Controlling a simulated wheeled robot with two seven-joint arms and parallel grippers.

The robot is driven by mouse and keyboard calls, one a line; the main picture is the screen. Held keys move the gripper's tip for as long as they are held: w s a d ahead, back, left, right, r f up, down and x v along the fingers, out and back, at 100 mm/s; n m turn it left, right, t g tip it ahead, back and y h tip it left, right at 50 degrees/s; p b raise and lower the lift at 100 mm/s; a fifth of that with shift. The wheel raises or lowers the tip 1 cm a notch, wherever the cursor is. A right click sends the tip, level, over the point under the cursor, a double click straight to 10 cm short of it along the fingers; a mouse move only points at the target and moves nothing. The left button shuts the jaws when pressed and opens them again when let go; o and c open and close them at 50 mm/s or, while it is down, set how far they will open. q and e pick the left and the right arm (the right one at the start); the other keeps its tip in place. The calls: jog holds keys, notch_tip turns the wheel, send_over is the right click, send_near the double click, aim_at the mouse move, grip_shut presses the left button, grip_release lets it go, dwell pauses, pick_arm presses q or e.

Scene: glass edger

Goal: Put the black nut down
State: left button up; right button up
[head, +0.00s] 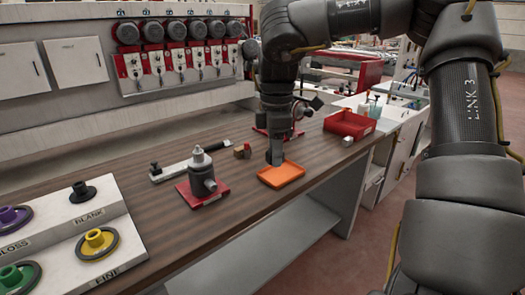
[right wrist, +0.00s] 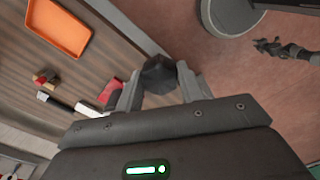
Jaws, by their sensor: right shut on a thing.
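My right gripper (head: 276,157) points down over the bench, and in the head view its tips show at the back edge of the orange tray (head: 283,174). In the right wrist view my right gripper (right wrist: 155,88) is shut on the black nut (right wrist: 158,73), a dark block between the two fingertips. There the orange tray (right wrist: 58,26) lies apart from the nut, toward the upper left, and looks empty. In the head view I cannot make out the nut clearly against the fingers. My left gripper does not show in the head view.
A grey post on a red base (head: 203,182) stands left of the tray. A small brown block (head: 242,151) and a light bar tool (head: 190,163) lie behind. A red bin (head: 350,124) is at the bench's far end. A white rack (head: 75,235) holds coloured wheels at front left.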

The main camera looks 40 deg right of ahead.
jog(key=s+d+f+m, duration=0.4)
jog(key=s+d+f, duration=0.1)
jog(key=d, duration=0.3)
jog(key=s+d+f+m, duration=0.4)
jog(key=d, duration=0.4)
jog(key=s+a+f+m, duration=0.2)
jog(key=s+f, duration=0.2)
jog(key=f, duration=0.5)
jog(key=s+a+f+m, duration=0.1)
jog(key=s+f, duration=0.4)
jog(key=f, duration=0.4)
jog(key=w+a+f+n, duration=0.2)
jog(key=a+f, duration=0.2)
jog(key=a, duration=0.5)
jog(key=w+a+f+n, duration=0.1)
jog(key=w+a+f, duration=0.25)
jog(key=a, duration=0.55)
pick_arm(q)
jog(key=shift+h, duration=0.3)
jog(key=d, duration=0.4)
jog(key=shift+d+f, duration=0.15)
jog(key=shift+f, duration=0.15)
pick_arm(e)
jog(key=w+a+r+n, duration=0.7)
jog(key=w+a+r, duration=0.5)
jog(key=w+r, duration=0.1)
jog(key=shift+n, duration=0.4)
